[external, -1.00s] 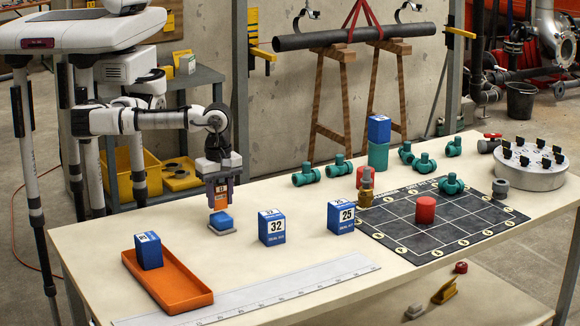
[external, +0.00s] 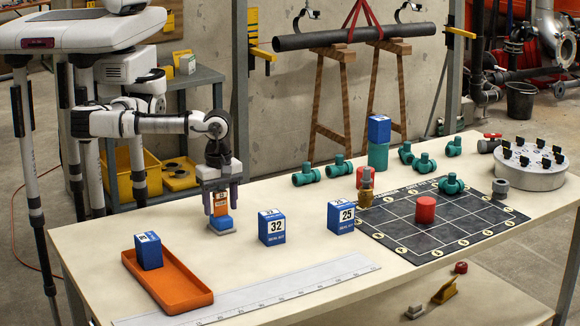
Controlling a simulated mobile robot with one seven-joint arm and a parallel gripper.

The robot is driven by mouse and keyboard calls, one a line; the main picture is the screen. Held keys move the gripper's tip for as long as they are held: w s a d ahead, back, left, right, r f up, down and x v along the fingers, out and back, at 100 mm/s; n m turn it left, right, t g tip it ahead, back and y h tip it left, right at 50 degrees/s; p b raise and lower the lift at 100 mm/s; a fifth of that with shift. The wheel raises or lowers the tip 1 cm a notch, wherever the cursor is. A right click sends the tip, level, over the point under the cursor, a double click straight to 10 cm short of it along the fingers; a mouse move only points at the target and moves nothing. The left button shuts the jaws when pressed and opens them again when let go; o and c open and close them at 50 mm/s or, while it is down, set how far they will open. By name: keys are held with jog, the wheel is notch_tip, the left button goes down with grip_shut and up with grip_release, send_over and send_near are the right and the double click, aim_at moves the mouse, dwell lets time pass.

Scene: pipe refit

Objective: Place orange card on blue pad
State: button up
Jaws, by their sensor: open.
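The orange card (external: 220,208), with a white label at its top, stands upright on the blue pad (external: 222,224). It appears to touch the pad's top, and its lower edge is over the pad. The pad lies on a pale grey base on the table's left half. My gripper (external: 220,203) is pointing down with its fingers spread to the left and right of the card. The fingers look apart from the card, and the card's upper end is close under the gripper's body.
A blue box marked 32 (external: 272,227) stands just right of the pad, and one marked 25 (external: 341,217) farther right. An orange tray (external: 188,300) holding a blue box (external: 148,251) is front left. A long ruler (external: 270,287) lies along the front. A black grid mat (external: 400,238) is right.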

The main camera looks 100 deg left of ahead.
aim_at(220, 191)
notch_tip(220, 191, up, 12)
jog(key=shift+r, duration=0.15)
dwell(0.3)
dwell(0.4)
